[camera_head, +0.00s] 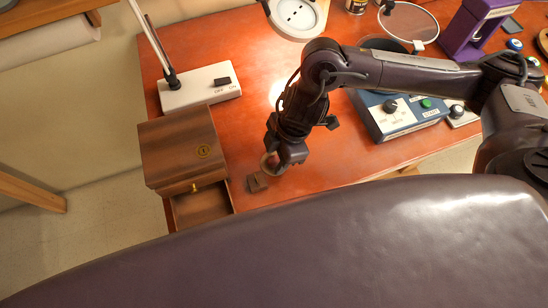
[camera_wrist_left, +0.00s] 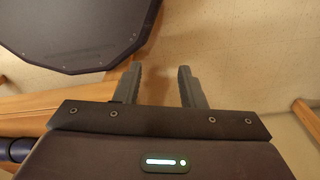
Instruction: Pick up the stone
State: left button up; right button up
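My right gripper (camera_head: 283,160) points down over the front left of the orange-red table, just right of a wooden box with an open drawer. A small rounded tan thing (camera_head: 267,164) shows at its fingertips; it may be the stone, but I cannot tell whether the fingers grip it. A small brown blocky thing (camera_head: 257,182) lies on the table just below and left of the gripper. I cannot identify the stone for certain. My left gripper (camera_wrist_left: 160,86) is open and empty in the left wrist view, above the floor, and is out of the head view.
The wooden box (camera_head: 180,148) has its drawer (camera_head: 201,206) pulled out at the front. A white lamp base (camera_head: 200,87) stands behind it. A blue control box (camera_head: 395,118), a round mirror (camera_head: 409,21) and a purple device (camera_head: 473,30) stand right. The table's front edge is close.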

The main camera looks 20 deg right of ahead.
aim_at(277, 158)
pick_arm(q)
jog(key=shift+s, duration=0.5)
pick_arm(e)
jog(key=c, duration=0.8)
jog(key=shift+r, duration=0.1)
